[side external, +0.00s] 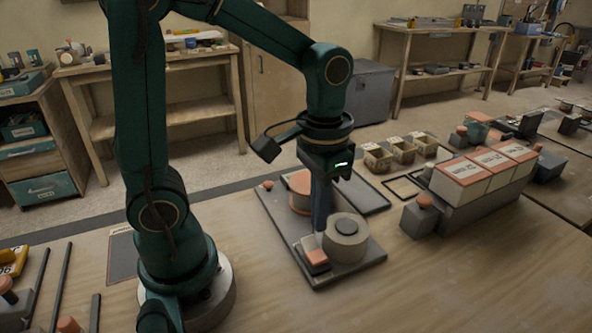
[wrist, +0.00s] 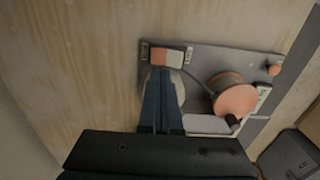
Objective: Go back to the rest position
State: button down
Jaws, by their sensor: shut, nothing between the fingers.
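My gripper (side external: 319,222) points straight down over a dark board on the table, its fingers together with nothing between them. In the wrist view my gripper (wrist: 166,82) shows as two long dark fingers side by side. In the side view its tips are close to a small orange-topped block (side external: 316,258) and a round grey drum (side external: 347,239); I cannot tell whether they touch. The block also shows in the wrist view (wrist: 167,57), just past the fingertips. The fingers partly hide the drum there.
The dark board (side external: 366,263) also carries an orange-topped round piece (side external: 299,190) behind my gripper. To the right stand a row of white-and-orange boxes (side external: 490,170) and small bins (side external: 402,151). Bare table (side external: 450,275) lies at the front right.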

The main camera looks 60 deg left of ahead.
jog(key=shift+r, duration=0.6)
jog(key=s+r+t, duration=0.4)
jog(key=s+t, duration=0.1)
jog(key=shift+s+t, duration=0.2)
jog(key=shift+t, duration=0.1)
jog(key=shift+d, duration=0.1)
dwell(0.8)
